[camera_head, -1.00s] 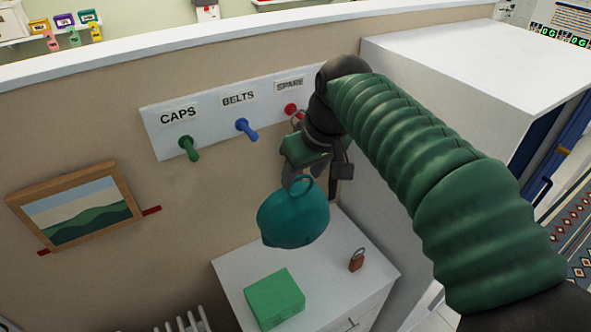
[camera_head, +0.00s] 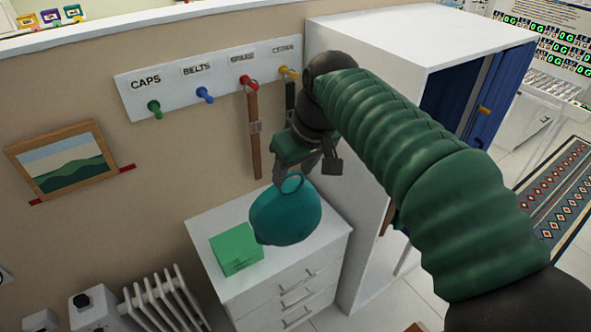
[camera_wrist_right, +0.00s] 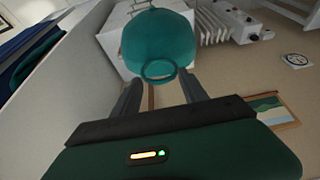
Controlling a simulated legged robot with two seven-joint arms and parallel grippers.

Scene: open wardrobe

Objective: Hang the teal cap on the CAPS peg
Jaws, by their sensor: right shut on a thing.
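The teal cap (camera_head: 284,216) hangs by its ring-shaped loop from my right gripper (camera_head: 289,181), which is shut on the loop. In the head view it hangs in front of the wall, over the white drawer unit. In the right wrist view the cap (camera_wrist_right: 157,38) and its loop show between the fingers of my right gripper (camera_wrist_right: 158,80). The green CAPS peg (camera_head: 154,109) is bare, at the left end of the white peg board (camera_head: 178,84), up and left of the cap. My left gripper is not in view.
The blue BELTS peg (camera_head: 205,95) is bare. A brown belt (camera_head: 254,135) hangs from the red peg (camera_head: 246,81), close to my right gripper. A green box (camera_head: 235,249) sits on the drawer unit (camera_head: 300,262). A framed picture (camera_head: 63,165) hangs at left; the white wardrobe (camera_head: 400,42) stands at right.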

